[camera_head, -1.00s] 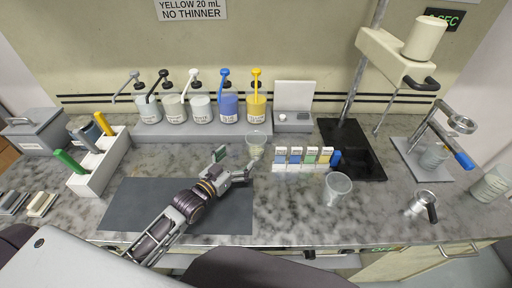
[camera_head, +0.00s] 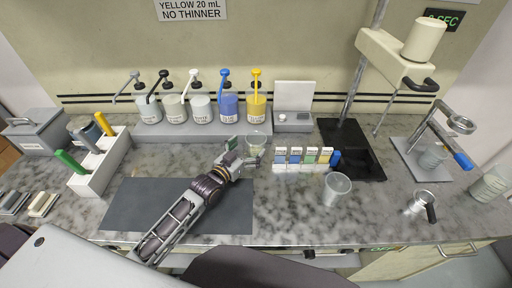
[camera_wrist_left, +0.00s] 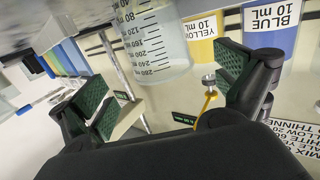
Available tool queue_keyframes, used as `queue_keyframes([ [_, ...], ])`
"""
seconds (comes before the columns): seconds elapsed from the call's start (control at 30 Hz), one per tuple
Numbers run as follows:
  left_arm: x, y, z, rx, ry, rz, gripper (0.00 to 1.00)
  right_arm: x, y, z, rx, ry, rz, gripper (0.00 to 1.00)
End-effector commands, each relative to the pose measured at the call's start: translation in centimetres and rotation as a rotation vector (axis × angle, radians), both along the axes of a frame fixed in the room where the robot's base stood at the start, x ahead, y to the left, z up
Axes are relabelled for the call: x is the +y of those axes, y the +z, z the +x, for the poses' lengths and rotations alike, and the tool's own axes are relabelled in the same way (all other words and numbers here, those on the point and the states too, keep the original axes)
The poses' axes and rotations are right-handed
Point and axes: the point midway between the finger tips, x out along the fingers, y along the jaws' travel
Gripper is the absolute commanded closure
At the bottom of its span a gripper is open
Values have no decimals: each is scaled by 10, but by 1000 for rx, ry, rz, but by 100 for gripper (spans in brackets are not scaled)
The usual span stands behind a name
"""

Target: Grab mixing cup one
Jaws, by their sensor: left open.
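A clear mixing cup (camera_head: 255,139) stands on the counter below the yellow pump bottle. In the left wrist view the graduated cup (camera_wrist_left: 158,45) appears upside down, just beyond and between my finger pads. My left gripper (camera_head: 244,152) is open at the cup's near left side, with nothing held. In the left wrist view its two green-padded fingers are wide apart. A second clear cup (camera_head: 337,189) stands farther right. No label shows which cup is number one. My right gripper is not in view.
Several pump bottles (camera_head: 201,108) stand on a grey shelf behind the cup. A row of colour cards (camera_head: 303,166) stands close to its right. A white rack (camera_head: 103,163) is at left. The dark mat (camera_head: 130,205) lies under my left arm.

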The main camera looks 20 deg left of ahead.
Motion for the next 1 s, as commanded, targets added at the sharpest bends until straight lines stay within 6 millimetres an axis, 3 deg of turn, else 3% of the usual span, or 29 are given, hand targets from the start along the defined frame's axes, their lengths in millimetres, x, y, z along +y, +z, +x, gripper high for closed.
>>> queue_keyframes([
  [0.57,-2,1,6,-1,0,0,1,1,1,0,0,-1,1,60],
  [1.0,-8,4,36,-1,0,1,1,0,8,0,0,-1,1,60],
])
